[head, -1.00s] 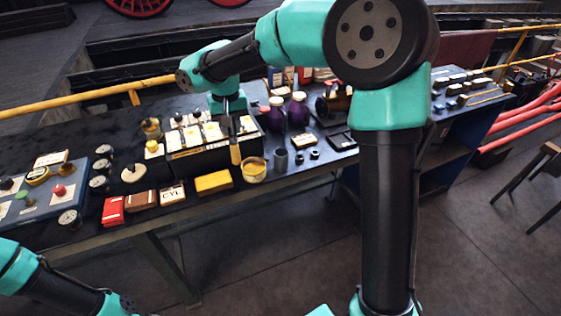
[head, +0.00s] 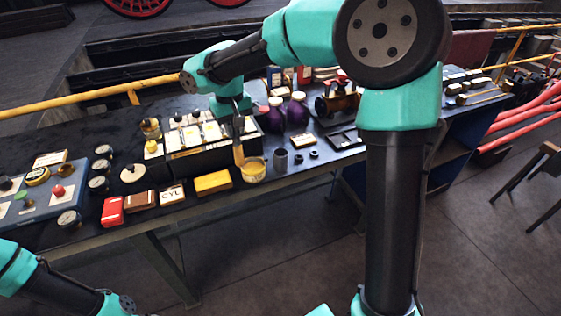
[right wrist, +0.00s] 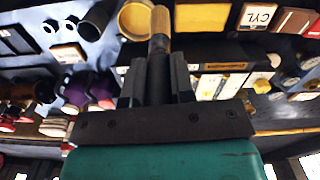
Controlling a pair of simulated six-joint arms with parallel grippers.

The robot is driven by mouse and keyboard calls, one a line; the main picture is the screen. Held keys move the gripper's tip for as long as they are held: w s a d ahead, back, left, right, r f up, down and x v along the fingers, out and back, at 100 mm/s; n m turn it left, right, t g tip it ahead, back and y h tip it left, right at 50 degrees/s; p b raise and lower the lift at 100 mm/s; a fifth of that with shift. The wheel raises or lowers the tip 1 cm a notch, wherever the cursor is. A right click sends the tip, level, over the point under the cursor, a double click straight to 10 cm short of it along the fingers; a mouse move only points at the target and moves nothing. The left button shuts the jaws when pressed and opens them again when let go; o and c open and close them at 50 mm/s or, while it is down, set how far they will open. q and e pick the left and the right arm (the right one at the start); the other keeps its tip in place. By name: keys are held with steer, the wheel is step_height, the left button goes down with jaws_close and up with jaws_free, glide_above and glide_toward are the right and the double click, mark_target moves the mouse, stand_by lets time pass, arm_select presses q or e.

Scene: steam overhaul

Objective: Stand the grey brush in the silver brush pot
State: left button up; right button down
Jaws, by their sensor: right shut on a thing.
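My right gripper (head: 236,118) is shut on a brush (head: 239,154) whose visible end looks tan. The brush hangs down, close to upright, just left of the yellow-topped tin in the head view. In the right wrist view the brush (right wrist: 160,28) sticks out from between the fingers of the gripper (right wrist: 158,75). The silver brush pot (head: 281,160) is a small grey cylinder standing to the right of that tin, apart from the brush. The pot also shows in the right wrist view (right wrist: 97,17). My left gripper is out of view.
The yellow-topped tin (head: 254,172) stands between brush and pot. A black box with white cards (head: 205,150) is behind and left. Purple bottles (head: 298,112) stand behind the pot. Small dark rings (head: 314,154) lie to its right. A yellow block (head: 213,182) is near the front edge.

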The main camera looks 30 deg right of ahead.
steer(key=w+d+r, duration=0.1)
steer(key=d+r, duration=0.1)
steer(key=d, duration=0.6)
steer(key=w+d+r, duration=0.1)
steer(key=d+r, duration=0.1)
steer(key=d, duration=0.5)
steer(key=shift+w+d, duration=0.2)
steer(key=shift+d, duration=0.2)
steer(key=shift+f, duration=0.2)
step_height(320, 180, down, 12)
stand_by(1.0)
steer(key=c, duration=0.9)
jaws_free()
steer(key=shift+r, duration=0.1)
